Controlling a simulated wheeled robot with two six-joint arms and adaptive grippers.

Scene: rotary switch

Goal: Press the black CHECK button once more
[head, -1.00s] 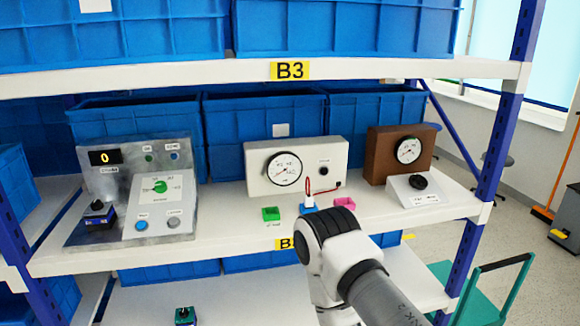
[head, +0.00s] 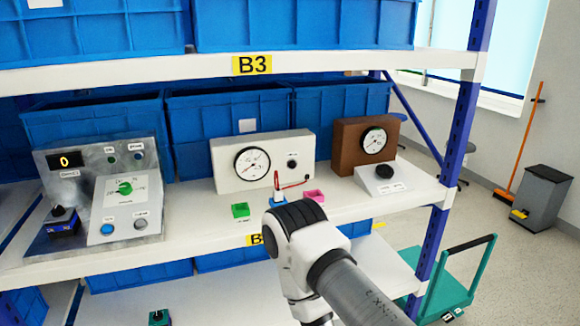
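Two black controls are in view, and their labels are too small to read, so I cannot tell which is CHECK. One is a small round black button (head: 292,165) on the white gauge box (head: 226,163). The other is a black knob or button (head: 385,172) on the sloped white box (head: 381,186) in front of the brown gauge box (head: 344,138). The white gauge has a round dial (head: 252,164). My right arm rises in front of the shelf edge and bends down. My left gripper is not in view.
Blue crates (head: 130,115) stand behind. A green cart (head: 445,285) is at right.

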